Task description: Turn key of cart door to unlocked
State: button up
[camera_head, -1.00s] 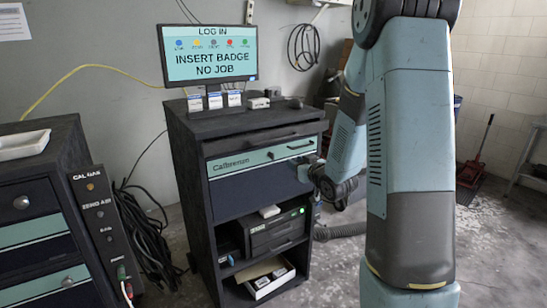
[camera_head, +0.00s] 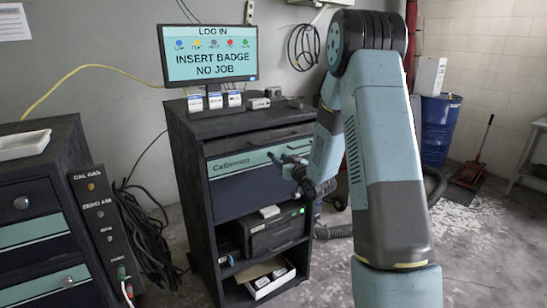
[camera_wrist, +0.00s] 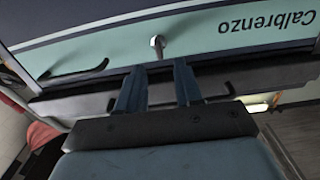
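The cart door is a dark navy panel with a teal band (camera_head: 235,163) reading "Calbrenzo", on the front of the black cart. In the wrist view the band (camera_wrist: 225,32) appears upside down. A small light metal key (camera_wrist: 157,42) stands out from the band there; its exact turn angle is hard to tell. My gripper (camera_wrist: 158,68) is open, its two blue fingers pointing at the band. The key lies just beyond and between the fingertips, with no contact visible. In the head view my gripper (camera_head: 277,157) is at the band's right part and hides the key.
A black handle (camera_wrist: 75,70) sits on the band beside the key in the wrist view. A monitor (camera_head: 209,54) stands on the cart, with small boxes beside it. An open shelf with a device (camera_head: 273,230) lies below the door. Another cabinet (camera_head: 40,210) stands at left.

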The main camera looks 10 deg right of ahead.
jog(key=shift+x, duration=2.45)
jog(key=shift+s, duration=0.1)
jog(key=shift+c, duration=0.2)
